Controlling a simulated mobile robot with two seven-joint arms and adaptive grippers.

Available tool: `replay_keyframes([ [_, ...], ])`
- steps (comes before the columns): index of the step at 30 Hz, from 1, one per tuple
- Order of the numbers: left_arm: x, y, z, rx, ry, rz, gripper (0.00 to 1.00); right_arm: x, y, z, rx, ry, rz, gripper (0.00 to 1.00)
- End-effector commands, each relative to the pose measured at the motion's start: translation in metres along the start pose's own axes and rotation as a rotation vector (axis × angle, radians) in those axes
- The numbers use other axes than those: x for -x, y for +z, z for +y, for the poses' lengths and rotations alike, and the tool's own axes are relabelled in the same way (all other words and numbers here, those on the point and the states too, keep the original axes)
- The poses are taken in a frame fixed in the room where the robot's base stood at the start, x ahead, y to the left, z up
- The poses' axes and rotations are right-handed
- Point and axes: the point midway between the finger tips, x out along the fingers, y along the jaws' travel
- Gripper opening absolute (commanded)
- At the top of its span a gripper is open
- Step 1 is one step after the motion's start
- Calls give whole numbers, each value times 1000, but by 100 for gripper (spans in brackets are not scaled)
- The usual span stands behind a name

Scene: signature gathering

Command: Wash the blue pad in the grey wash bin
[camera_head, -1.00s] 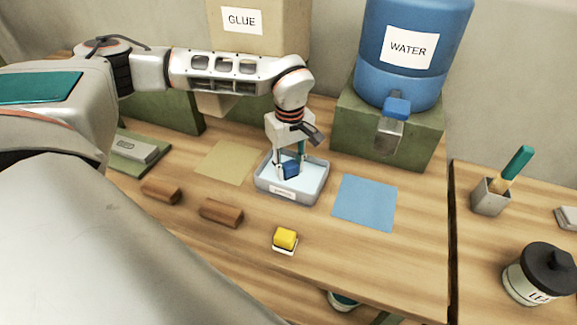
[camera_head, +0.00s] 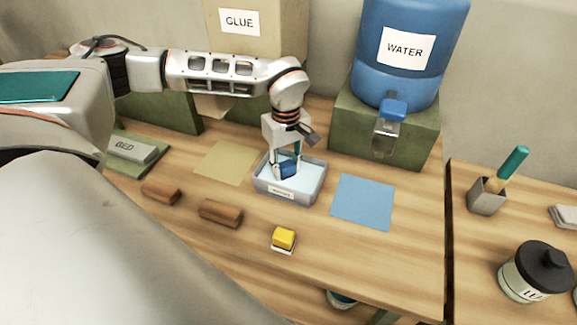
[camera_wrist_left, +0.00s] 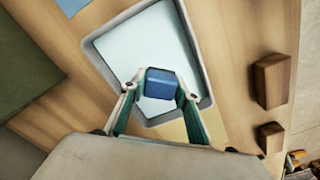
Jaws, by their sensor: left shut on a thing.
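The blue pad (camera_head: 288,169) is a small dark blue block. My left gripper (camera_head: 286,172) points down into the grey wash bin (camera_head: 291,196) and is shut on the pad. In the left wrist view the pad (camera_wrist_left: 161,84) sits between the two fingertips, over the pale liquid inside the bin (camera_wrist_left: 205,103). The pad is low in the bin; I cannot tell how deep it reaches into the liquid. My right gripper is not in view.
A yellow pad (camera_head: 284,238) sits in front of the bin. A blue sheet (camera_head: 363,202) lies to its right and a tan sheet (camera_head: 226,162) to its left. Two brown blocks (camera_head: 220,213) lie front left. The water tank (camera_head: 410,60) stands behind on a green block (camera_head: 352,132).

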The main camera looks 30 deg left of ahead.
Motion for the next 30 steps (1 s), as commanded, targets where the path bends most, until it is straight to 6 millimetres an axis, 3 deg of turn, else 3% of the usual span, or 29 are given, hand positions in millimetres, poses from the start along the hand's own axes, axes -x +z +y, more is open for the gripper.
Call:
replay_keyframes([
  [23,0,9,8,0,0,0,13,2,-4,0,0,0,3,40],
  [30,13,9,8,0,2,1,13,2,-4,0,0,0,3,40],
])
